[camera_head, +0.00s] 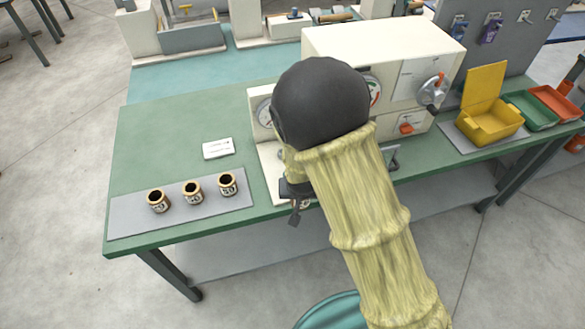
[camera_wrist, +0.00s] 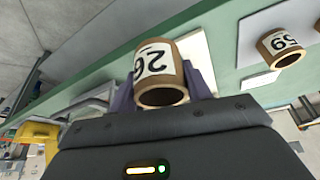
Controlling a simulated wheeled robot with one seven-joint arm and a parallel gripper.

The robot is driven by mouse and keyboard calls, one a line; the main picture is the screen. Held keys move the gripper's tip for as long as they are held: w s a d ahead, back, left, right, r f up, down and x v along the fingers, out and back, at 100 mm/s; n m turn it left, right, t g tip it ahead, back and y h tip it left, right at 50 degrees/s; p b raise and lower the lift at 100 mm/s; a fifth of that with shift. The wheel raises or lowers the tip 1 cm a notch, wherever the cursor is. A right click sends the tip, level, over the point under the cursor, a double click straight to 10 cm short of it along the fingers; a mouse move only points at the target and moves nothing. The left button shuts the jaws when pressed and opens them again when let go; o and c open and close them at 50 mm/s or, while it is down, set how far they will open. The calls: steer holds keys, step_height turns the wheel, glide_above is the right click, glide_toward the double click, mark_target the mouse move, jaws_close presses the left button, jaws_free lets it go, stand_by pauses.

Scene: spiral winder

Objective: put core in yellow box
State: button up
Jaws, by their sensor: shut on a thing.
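My gripper (camera_head: 295,190) is in front of the cream winder at the table's front edge, mostly hidden behind my arm in the head view. In the wrist view its jaws (camera_wrist: 163,85) are shut on a brown core (camera_wrist: 163,95) with a white label reading 26. The open yellow box (camera_head: 490,122), lid raised, stands on a grey mat at the right end of the table, well right of my gripper. Yellow also shows at the left of the wrist view (camera_wrist: 38,133). Three more cores (camera_head: 158,201) (camera_head: 192,192) (camera_head: 228,184) stand upright on the left mat.
The cream winder (camera_head: 385,45) stands mid-table, partly behind my arm. Green (camera_head: 532,110) and orange (camera_head: 553,102) trays lie right of the yellow box. A white card (camera_head: 218,148) lies on the green table (camera_head: 150,130). The left mat (camera_head: 135,217) has bare room at its left end.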

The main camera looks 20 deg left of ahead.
steer(key=w+d+f+m, duration=0.1)
steer(key=d+f, duration=1.1)
steer(key=d, duration=0.2)
steer(key=w+d+f+m+h, duration=0.1)
steer(key=d+f+m, duration=0.1)
steer(key=d+f, duration=1)
steer(key=shift+w+d+f+m, duration=0.25)
steer(key=shift+w+d+m, duration=0.1)
steer(key=shift+d, duration=0.85)
